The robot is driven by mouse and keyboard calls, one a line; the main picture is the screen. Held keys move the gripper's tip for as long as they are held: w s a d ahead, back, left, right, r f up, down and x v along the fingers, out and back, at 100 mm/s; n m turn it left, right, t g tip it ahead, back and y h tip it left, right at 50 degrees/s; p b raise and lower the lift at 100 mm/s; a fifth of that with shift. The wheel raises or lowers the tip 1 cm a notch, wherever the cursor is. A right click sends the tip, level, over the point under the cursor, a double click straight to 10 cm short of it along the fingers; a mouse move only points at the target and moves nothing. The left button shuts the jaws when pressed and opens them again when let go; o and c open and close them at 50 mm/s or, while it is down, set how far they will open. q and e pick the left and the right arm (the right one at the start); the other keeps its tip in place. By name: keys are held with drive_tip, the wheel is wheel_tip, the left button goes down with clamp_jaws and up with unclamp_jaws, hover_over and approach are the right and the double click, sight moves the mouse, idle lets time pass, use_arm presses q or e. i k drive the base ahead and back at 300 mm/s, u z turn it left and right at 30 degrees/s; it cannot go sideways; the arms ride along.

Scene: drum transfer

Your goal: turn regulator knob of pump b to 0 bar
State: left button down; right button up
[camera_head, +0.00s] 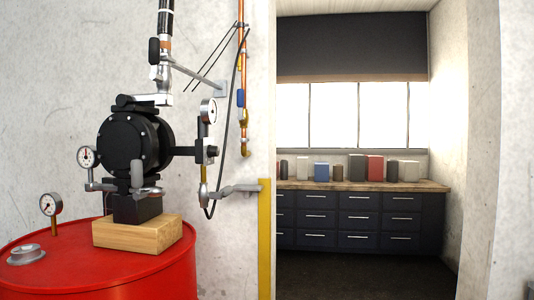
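A black pump (134,142) stands on a wooden block (137,232) on top of a red drum (120,272), left of centre in the head view. No label showing which pump it is can be made out. Right of the pump body is a vertical fitting with a round white gauge (208,111) at its top. A small black knob-like part (214,151) sticks out to the right below that gauge; it looks like the regulator knob. The gauge needle is too small to read. Neither of my grippers is in view.
Two more gauges sit left, one beside the pump (87,157) and one on the drum lid (50,204). A copper pipe (241,60) with a blue valve handle (240,98) runs down the wall. A drawer cabinet (350,220) stands in the room at right.

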sight(212, 151)
drive_tip(key=z, duration=0.65)
drive_tip(key=i, duration=0.8)
drive_tip(key=u, duration=1.45)
